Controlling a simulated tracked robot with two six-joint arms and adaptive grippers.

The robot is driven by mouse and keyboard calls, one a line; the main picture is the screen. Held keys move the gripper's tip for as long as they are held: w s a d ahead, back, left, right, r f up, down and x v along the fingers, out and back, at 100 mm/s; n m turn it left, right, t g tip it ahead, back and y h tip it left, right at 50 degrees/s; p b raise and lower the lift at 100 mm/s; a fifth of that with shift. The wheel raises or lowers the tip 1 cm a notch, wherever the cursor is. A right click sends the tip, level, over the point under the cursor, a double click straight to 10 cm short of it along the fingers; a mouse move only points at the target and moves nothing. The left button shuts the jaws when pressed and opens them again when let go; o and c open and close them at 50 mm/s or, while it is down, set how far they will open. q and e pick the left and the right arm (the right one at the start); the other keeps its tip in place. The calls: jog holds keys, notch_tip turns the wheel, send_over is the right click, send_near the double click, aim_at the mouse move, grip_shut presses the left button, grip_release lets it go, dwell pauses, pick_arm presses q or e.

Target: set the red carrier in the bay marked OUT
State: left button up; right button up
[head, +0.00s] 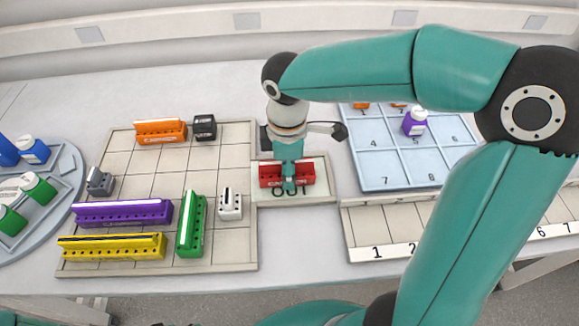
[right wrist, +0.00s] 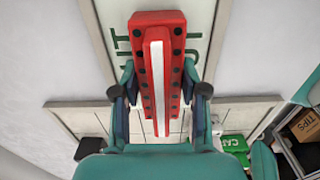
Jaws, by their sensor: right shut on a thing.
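The red carrier (head: 304,172) is a long block with a row of dark holes and a white strip. My right gripper (head: 289,183) points down and is shut on its middle. The carrier is over the bay marked OUT (head: 320,190), a pale panel whose letters are partly hidden by it. In the right wrist view the carrier (right wrist: 176,42) lies between the two fingers, with green letters showing on both sides. I cannot tell whether it touches the panel. My left gripper is not in view.
Left of the bay, a tiled board (head: 225,248) bears purple (head: 122,212), yellow (head: 112,247), green (head: 190,225) and orange (head: 160,131) carriers. A blue numbered tray (head: 400,165) stands to the right. A round rack (head: 70,165) with bottles is at far left.

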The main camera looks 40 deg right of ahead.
jog(key=o, duration=1.2)
jog(key=shift+r, duration=0.15)
notch_tip(320, 180, up, 12)
jog(key=shift+f+p, duration=0.1)
jog(key=shift+p, duration=0.65)
